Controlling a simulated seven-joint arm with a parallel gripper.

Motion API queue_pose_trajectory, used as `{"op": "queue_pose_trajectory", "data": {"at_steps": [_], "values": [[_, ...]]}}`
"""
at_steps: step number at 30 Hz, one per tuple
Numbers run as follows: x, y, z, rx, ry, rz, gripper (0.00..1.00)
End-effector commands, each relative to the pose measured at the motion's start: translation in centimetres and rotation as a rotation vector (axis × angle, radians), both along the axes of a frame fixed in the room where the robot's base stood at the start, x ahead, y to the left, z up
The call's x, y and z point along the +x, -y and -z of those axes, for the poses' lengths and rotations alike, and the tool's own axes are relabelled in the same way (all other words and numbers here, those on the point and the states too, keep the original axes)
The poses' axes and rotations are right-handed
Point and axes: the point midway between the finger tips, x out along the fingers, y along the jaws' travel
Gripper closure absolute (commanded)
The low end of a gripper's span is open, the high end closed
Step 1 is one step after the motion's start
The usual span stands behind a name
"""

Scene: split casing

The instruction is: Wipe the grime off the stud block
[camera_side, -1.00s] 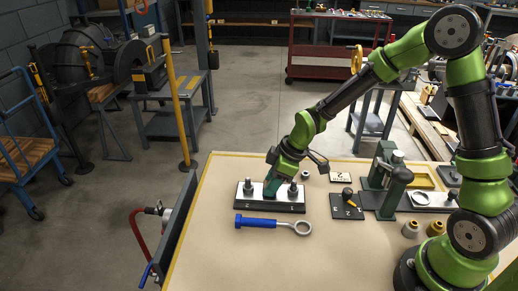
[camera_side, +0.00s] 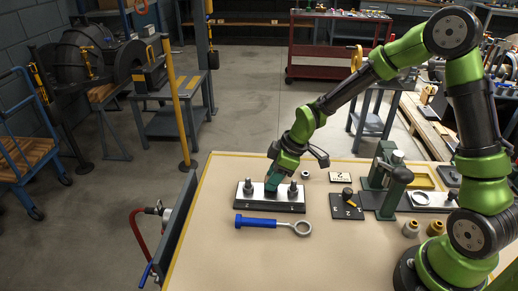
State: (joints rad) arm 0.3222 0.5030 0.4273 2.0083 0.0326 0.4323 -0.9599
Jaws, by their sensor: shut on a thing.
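The stud block (camera_side: 270,206) is a dark block with a pale top, lying near the left part of the table. Two upright metal studs stand on it, a left stud (camera_side: 248,187) and a right stud (camera_side: 293,190). My gripper (camera_side: 274,178) is between the two studs, over the middle of the block. It is shut on a small teal pad (camera_side: 271,185), which is at or just above the block's top; I cannot tell whether they touch. The fingers partly hide the pad. Any grime is too small to make out.
A blue-handled ring wrench (camera_side: 256,221) lies in front of the block. To the right are a dark plate (camera_side: 345,212) with a knob, a numbered card (camera_side: 340,177), a green press-like fixture (camera_side: 388,180) and a yellow tray (camera_side: 420,181). The front of the table is clear.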

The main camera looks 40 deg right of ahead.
Motion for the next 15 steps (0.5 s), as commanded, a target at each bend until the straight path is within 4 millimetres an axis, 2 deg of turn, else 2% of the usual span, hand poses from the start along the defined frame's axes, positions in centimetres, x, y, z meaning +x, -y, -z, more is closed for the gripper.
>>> {"op": "queue_pose_trajectory", "data": {"at_steps": [15], "values": [[-2.2,-2.3,-0.1,0.001,0.002,-0.003,0.87]]}}
